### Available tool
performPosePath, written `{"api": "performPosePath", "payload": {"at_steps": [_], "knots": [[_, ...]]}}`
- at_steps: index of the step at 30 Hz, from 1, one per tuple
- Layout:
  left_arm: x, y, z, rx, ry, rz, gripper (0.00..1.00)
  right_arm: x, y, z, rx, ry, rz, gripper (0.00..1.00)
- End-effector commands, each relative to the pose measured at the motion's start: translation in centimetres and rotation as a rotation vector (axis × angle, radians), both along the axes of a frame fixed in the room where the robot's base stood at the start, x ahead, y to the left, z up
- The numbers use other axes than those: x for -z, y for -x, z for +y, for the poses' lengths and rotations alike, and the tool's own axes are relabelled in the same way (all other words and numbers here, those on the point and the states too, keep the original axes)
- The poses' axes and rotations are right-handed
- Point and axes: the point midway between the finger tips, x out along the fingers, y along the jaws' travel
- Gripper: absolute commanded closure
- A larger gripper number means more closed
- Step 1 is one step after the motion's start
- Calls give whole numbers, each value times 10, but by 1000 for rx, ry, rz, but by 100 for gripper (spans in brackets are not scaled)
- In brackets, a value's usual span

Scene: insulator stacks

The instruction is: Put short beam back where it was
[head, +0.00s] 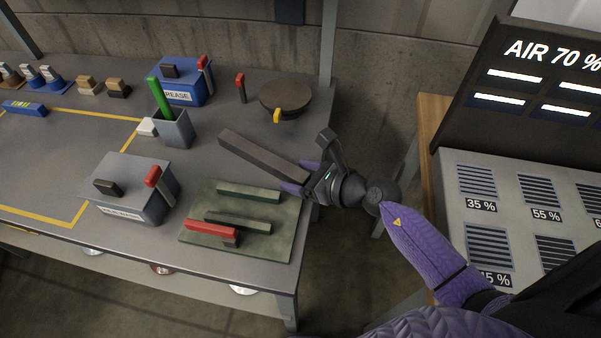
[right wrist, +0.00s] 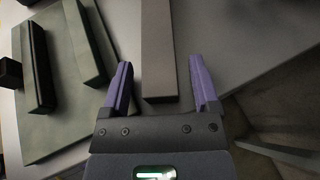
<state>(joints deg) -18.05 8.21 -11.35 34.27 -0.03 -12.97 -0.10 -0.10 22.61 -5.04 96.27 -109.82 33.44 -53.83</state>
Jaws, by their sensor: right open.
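A plain grey-brown beam (head: 258,153) lies on the grey table near its right edge, behind the green board; it also shows in the right wrist view (right wrist: 157,45). I cannot tell whether this is the short beam. My right gripper (head: 297,176) is open at the beam's near right end. In the right wrist view its two purple fingers (right wrist: 160,66) stand either side of that end, with gaps showing. The green board (head: 200,207) carries two dark green bars (head: 248,193) (head: 238,222) and a red bar (head: 211,229). My left gripper is not in view.
A grey box with a red lever (head: 128,192) stands left of the board. A grey cup (head: 176,130) with a green stick, a blue grease box (head: 181,93) and a round dark turntable (head: 287,94) stand behind. A vented panel (head: 480,215) is at right.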

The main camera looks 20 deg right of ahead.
Motion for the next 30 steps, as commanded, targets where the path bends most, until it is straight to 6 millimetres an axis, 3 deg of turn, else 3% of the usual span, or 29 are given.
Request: {"api": "performPosePath", "payload": {"at_steps": [5, 18, 30], "knots": [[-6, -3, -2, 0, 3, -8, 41, -7, 7, -5, 1, 2, 1, 21], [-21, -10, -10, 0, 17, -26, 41, -44, 83, -55, 0, 1, 4, 21], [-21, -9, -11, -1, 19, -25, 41, -49, 93, -61, 0, 0, 0, 21]]}}
